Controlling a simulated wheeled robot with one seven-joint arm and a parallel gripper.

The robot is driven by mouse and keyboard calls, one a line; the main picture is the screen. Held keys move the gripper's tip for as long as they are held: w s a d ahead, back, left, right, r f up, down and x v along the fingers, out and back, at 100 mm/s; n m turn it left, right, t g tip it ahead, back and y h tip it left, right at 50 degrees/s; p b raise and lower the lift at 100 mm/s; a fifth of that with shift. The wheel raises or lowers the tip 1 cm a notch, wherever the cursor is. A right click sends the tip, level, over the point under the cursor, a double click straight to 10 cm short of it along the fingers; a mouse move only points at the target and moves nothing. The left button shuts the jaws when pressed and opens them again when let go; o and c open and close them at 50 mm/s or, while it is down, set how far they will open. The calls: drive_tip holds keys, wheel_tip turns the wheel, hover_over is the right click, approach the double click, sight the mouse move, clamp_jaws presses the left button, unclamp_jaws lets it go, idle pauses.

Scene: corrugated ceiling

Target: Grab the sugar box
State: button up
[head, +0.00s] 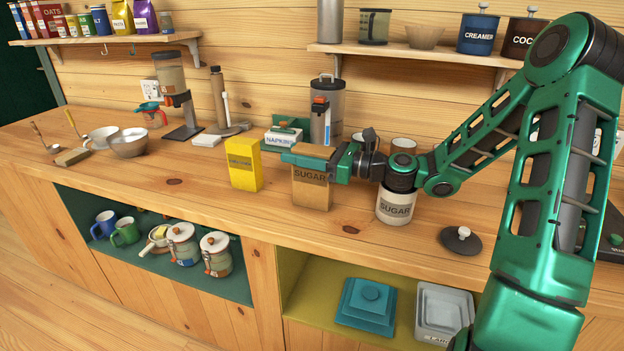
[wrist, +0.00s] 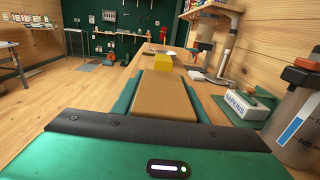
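The sugar box (head: 311,190) is a brown carton labelled SUGAR, upright at the counter's front middle. My gripper (head: 308,157) reaches in from the right, with its green fingers along the front and back of the box's top. In the wrist view the brown box top (wrist: 165,97) fills the space between the fingers (wrist: 165,95), with no clear gap on either side. The gripper looks shut on the box. The box's base appears at counter level; I cannot tell whether it is lifted.
A yellow box (head: 244,165) stands just left. A white SUGAR jar (head: 396,207) is under my wrist, its dark lid (head: 460,240) to the right. A napkin holder (head: 283,138) and a grey canister (head: 328,105) stand behind. The counter front (head: 240,215) is clear.

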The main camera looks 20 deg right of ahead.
clamp_jaws()
drive_tip(key=shift+r, duration=0.15)
